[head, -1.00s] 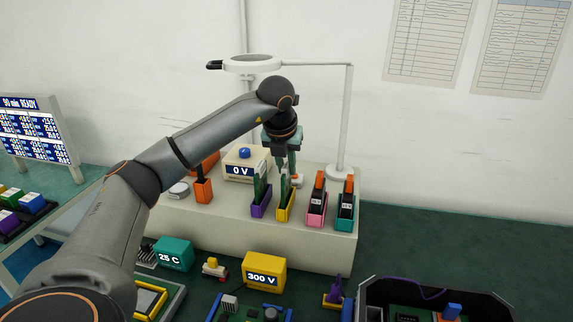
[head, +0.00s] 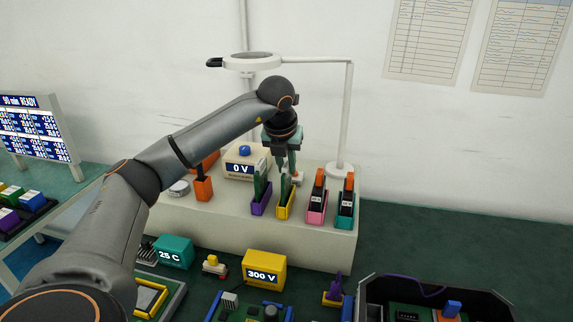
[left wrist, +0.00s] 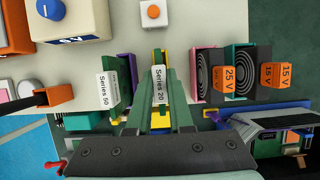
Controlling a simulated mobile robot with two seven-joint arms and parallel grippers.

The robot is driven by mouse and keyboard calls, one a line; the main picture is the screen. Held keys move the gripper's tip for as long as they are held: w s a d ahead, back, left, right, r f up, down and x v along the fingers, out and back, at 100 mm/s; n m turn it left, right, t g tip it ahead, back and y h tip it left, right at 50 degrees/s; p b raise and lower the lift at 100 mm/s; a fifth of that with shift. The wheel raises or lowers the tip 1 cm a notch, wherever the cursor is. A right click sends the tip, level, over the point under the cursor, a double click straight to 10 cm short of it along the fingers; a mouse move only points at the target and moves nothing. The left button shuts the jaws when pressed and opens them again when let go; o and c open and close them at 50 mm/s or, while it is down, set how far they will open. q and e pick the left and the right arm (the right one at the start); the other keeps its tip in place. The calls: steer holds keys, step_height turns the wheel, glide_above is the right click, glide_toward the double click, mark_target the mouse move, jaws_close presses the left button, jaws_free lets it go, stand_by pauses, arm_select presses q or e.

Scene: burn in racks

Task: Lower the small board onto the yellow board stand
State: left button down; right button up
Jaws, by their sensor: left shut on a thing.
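The small board (head: 284,188) is green and upright. It carries a white "Series 20" label, which shows in the left wrist view (left wrist: 158,86). My left gripper (head: 288,168) is shut on it from above. The board is at the yellow board stand (head: 285,208), with its lower edge between the stand's walls. I cannot tell whether it touches the bottom. In the left wrist view, the yellow stand (left wrist: 160,121) shows partly behind the board and my fingers. My right gripper is not in view.
A purple stand (head: 261,207) with a green board stands close on the left. Pink (head: 316,214) and teal (head: 345,217) stands with black units are on the right. A lamp post (head: 347,120) rises behind. The white bench top is clear in front of the stands.

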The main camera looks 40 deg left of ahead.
arm_select(q)
steer(key=c, duration=0.7)
jaws_free()
steer(key=shift+c, duration=0.2)
steer(key=v, duration=1.2)
steer(key=shift+s+r, duration=0.15)
steer(key=shift+r, duration=0.1)
steer(key=shift+s, duration=0.1)
